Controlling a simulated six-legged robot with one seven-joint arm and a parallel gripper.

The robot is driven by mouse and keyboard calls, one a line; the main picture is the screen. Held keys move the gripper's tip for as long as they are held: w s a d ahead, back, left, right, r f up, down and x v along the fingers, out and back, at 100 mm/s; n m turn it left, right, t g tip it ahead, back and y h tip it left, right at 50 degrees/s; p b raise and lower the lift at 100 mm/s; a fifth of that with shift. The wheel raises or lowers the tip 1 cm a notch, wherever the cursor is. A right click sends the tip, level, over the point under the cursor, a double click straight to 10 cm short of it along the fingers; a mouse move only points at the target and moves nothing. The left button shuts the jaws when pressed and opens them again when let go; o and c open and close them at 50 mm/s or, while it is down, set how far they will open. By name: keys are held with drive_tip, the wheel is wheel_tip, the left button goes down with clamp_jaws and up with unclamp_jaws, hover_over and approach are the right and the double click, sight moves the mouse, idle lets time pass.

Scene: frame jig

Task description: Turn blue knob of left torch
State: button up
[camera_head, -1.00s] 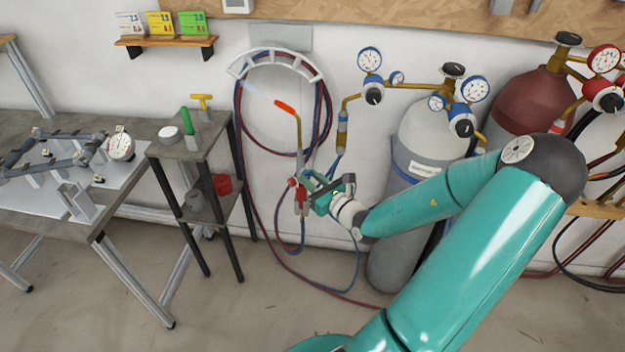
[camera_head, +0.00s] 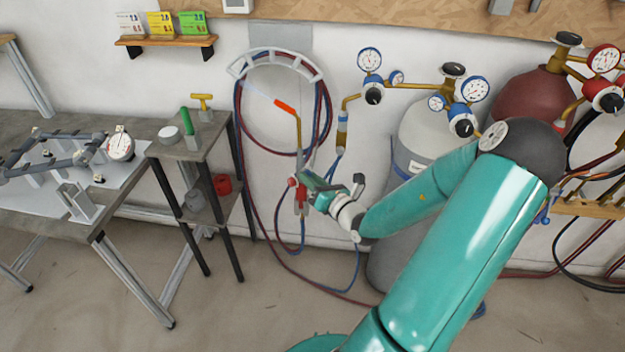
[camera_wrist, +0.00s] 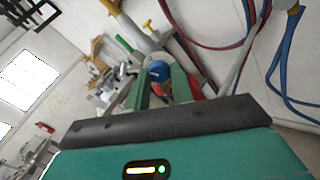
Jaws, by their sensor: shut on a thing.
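The left torch (camera_head: 298,135) hangs upright by the wall with an orange tip and a brass neck. A red knob (camera_head: 292,182) shows at its lower left in the head view. My gripper (camera_head: 305,184) is at the torch's lower body, with the arm reaching in from the right. In the wrist view, the blue knob (camera_wrist: 158,71) sits between the two green fingers of my gripper (camera_wrist: 160,80), which is shut on it. Part of a red knob shows behind the right finger. In the head view my gripper hides the blue knob.
Red and blue hoses (camera_head: 322,110) hang on a white wall holder (camera_head: 275,60) and loop to the floor. Grey and dark red gas cylinders (camera_head: 530,100) stand at right. A small shelf stand (camera_head: 205,140) and a workbench (camera_head: 60,215) are at left.

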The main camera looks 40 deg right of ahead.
drive_tip(key=m, duration=0.7)
drive_tip(key=shift+h, duration=0.3)
idle(0.3)
drive_tip(key=o, duration=1)
drive_tip(key=s+a, duration=0.1)
drive_tip(key=s, duration=1.2)
drive_tip(key=shift+s+a+f, duration=0.35)
